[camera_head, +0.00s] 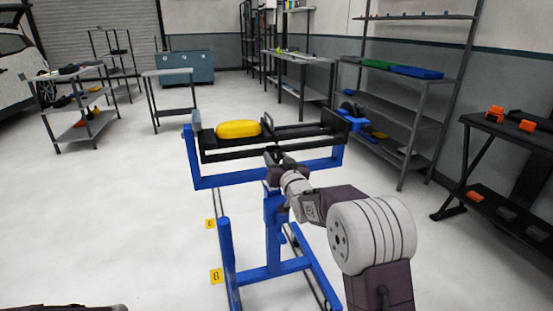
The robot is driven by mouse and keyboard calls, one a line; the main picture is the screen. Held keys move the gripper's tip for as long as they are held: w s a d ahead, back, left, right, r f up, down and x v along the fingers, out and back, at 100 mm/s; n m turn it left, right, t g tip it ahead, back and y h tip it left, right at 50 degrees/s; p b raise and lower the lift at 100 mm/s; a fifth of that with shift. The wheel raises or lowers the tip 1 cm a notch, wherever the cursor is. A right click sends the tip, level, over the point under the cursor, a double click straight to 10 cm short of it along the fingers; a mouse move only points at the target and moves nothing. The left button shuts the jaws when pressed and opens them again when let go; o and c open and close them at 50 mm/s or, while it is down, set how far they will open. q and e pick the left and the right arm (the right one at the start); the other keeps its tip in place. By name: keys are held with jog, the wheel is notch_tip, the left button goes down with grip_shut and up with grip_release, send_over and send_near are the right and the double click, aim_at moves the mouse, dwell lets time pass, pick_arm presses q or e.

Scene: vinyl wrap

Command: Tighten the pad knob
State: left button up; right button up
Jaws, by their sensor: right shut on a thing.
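A blue stand carries a black frame (225,155) with rails. A yellow pad (238,129) lies on the left part of this frame. My right arm reaches up from the lower right. My right gripper (272,155) is at the front of the frame, near its middle, to the right of the pad. It is shut on a small dark part that I take to be the pad knob, which the fingers mostly hide. My left gripper is not in view.
The blue stand (273,218) has long base legs on the white floor. A blue bracket (353,119) is at the frame's right end. Shelves (375,105) stand behind on the right, and a black table (487,191) at far right.

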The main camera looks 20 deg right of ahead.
jog(key=shift+m, duration=0.7)
jog(key=o, duration=1.3)
jog(key=shift+o, duration=0.2)
jog(key=shift+s, duration=0.1)
jog(key=s+p, duration=0.1)
jog(key=s, duration=0.8)
jog(key=shift+d, duration=0.2)
